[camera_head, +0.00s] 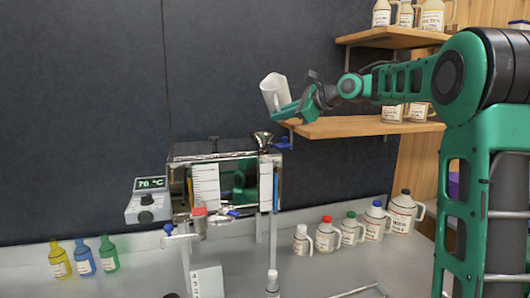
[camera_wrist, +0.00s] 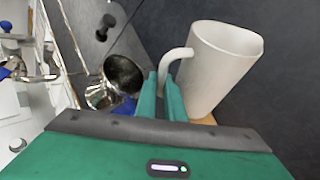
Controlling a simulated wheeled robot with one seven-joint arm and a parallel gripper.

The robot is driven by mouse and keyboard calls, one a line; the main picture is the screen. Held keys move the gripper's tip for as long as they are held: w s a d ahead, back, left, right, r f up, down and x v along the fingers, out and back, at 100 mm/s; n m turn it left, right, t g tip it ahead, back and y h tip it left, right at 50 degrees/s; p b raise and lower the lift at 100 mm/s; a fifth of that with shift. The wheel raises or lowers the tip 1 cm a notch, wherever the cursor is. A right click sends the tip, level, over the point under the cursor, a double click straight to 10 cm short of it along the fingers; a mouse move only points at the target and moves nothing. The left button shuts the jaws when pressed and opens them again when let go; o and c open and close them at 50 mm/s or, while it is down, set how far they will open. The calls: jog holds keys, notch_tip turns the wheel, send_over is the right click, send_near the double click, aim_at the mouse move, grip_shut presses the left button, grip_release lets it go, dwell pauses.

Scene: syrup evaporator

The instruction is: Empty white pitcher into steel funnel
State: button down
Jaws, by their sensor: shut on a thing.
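The white pitcher (camera_head: 273,92) is held up in the air, leaning slightly, above and a little right of the steel funnel (camera_head: 263,139). My gripper (camera_head: 287,112) is shut on the pitcher's handle. In the wrist view, my gripper's fingers (camera_wrist: 160,85) close on the handle, and the pitcher (camera_wrist: 218,65) is to their right. The funnel (camera_wrist: 124,74) lies to the left of the fingers there, with its dark open mouth showing. The pitcher's contents cannot be seen.
The funnel stands on top of a glass-sided evaporator (camera_head: 192,148) on the bench. A wooden shelf (camera_head: 340,127) is right of the pitcher, close to my arm. A temperature controller (camera_head: 148,206) is at the left. Several capped jugs (camera_head: 350,229) stand at the right.

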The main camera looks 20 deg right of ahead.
aim_at(288, 101)
jog(key=r+m+y, duration=0.1)
jog(key=d+r+m+g+y+b, duration=0.1)
jog(key=r+m+g+b, duration=0.1)
jog(key=shift+w+d+r+y, duration=0.15)
jog(key=shift+d+r+y, duration=0.1)
jog(key=shift+d+y, duration=0.15)
jog(key=shift+w+f+m+b, duration=0.1)
jog(key=shift+m+b, duration=0.2)
jog(key=shift+b, duration=0.2)
jog(key=shift+d, duration=0.15)
jog(key=shift+d+r+g+b, duration=0.2)
jog(key=shift+r+g+b, duration=0.15)
jog(key=shift+b, duration=0.5)
